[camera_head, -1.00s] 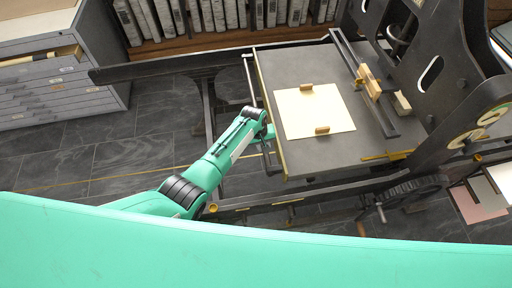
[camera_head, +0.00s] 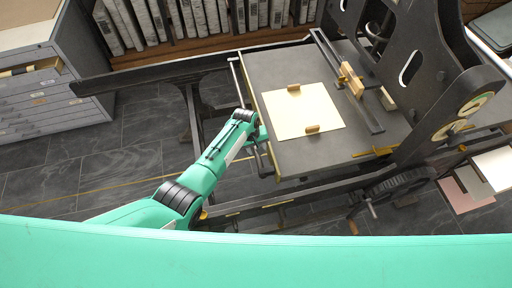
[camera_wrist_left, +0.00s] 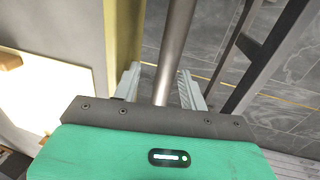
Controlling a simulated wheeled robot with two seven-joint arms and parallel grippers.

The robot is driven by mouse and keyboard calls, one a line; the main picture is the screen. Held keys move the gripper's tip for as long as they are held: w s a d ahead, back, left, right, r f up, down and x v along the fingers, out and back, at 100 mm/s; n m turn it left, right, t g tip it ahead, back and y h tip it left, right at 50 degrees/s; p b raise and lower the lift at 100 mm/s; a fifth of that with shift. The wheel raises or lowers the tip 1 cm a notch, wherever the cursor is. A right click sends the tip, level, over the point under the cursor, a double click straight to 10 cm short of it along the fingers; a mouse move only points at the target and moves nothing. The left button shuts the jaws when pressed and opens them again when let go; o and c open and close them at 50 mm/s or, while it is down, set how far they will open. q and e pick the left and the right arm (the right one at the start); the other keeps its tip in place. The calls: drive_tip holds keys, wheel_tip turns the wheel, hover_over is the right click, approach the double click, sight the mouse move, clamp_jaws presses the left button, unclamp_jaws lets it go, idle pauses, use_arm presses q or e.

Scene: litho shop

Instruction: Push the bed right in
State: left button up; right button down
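The grey press bed (camera_head: 285,68) lies on the black press, its right part beneath the press frame (camera_head: 440,85). A cream sheet (camera_head: 303,110) with two small wooden blocks lies on it. A metal handle bar (camera_head: 240,85) runs along the bed's left end; it also crosses the left wrist view (camera_wrist_left: 177,35). My left gripper (camera_wrist_left: 160,88) is at this bar, its fingers apart on either side of it, with a visible gap. In the head view its fingers are hidden near the bed's left end. My right gripper is not in view.
A dark scraper bar (camera_head: 345,80) with a wooden block crosses above the bed's right part. A side rail (camera_head: 300,208) runs in front. A grey drawer cabinet (camera_head: 50,100) stands at left, shelves (camera_head: 200,18) behind. Floor between cabinet and press is clear.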

use_arm(q)
drive_tip(key=shift+a+r, duration=0.1)
drive_tip(key=shift+a, duration=0.05)
drive_tip(key=shift+r, duration=0.25)
wheel_tip(320, 180, up, 13)
drive_tip(key=a, duration=0.2)
drive_tip(key=shift+s+a+b, duration=0.2)
drive_tip(key=shift+s+b, duration=0.2)
drive_tip(key=shift+f, duration=0.1)
